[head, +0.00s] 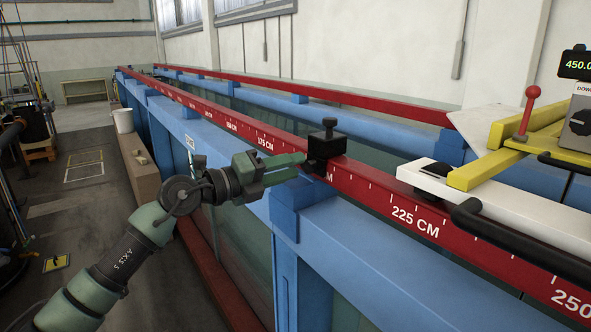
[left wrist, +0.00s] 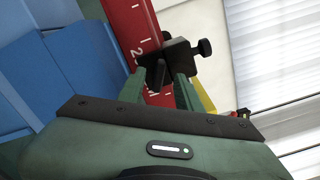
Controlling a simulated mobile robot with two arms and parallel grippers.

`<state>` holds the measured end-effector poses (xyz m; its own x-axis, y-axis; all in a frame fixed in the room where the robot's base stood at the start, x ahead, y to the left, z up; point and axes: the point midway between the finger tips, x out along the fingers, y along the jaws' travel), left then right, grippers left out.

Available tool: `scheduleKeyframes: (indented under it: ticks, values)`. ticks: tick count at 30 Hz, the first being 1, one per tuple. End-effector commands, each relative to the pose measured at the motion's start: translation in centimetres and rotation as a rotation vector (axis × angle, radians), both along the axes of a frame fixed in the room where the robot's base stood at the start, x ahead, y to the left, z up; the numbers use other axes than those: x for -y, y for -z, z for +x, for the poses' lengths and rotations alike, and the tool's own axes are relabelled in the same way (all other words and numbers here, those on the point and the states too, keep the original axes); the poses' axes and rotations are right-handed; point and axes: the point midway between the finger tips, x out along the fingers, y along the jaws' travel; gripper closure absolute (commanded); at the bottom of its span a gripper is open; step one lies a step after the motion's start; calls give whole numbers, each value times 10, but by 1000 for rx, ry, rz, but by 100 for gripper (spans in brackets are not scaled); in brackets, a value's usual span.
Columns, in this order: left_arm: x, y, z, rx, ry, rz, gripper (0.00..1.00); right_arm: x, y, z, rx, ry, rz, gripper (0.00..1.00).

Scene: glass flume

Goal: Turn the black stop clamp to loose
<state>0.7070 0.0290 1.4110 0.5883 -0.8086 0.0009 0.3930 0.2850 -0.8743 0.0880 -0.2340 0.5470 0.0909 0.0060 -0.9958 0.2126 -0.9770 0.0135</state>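The black stop clamp (head: 326,146) sits on the red rail (head: 372,187), with a knob standing up on top. It also shows in the left wrist view (left wrist: 180,55), where a short black lever (left wrist: 157,75) sticks out toward my gripper. My left gripper (head: 298,163) is at the clamp's near side. In the left wrist view its two green fingers (left wrist: 160,88) stand apart, with the lever between their tips. I see gaps beside the lever; whether a finger touches it I cannot tell. My right gripper is not in view.
The red rail with centimetre marks runs along the blue flume frame (head: 350,232). A white carriage (head: 430,178) with yellow bars (head: 500,164) and a black handle stands on the rails to the right. The aisle floor (head: 85,200) lies to the left.

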Motion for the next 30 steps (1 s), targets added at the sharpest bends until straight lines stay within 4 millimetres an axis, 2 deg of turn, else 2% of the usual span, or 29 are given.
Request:
scheduleKeyframes:
  ticks: [3, 9, 13, 23, 26, 29, 30]
  values:
    - [-19, 6, -12, 2, -4, 2, 65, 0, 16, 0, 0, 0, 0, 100]
    - [-42, 4, -30, 1, -2, 1, 65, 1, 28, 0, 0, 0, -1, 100]
    - [-48, 2, -35, 0, 0, 1, 65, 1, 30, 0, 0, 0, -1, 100]
    - [-49, 3, -35, -6, 0, -5, 65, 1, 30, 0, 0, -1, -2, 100]
    - [-51, 24, -27, -56, -1, -61, 65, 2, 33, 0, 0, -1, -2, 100]
    - [-58, 72, -9, -167, -20, -194, 65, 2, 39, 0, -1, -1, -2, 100]
    - [-64, 98, -1, -223, -37, -261, 65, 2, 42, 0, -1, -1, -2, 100]
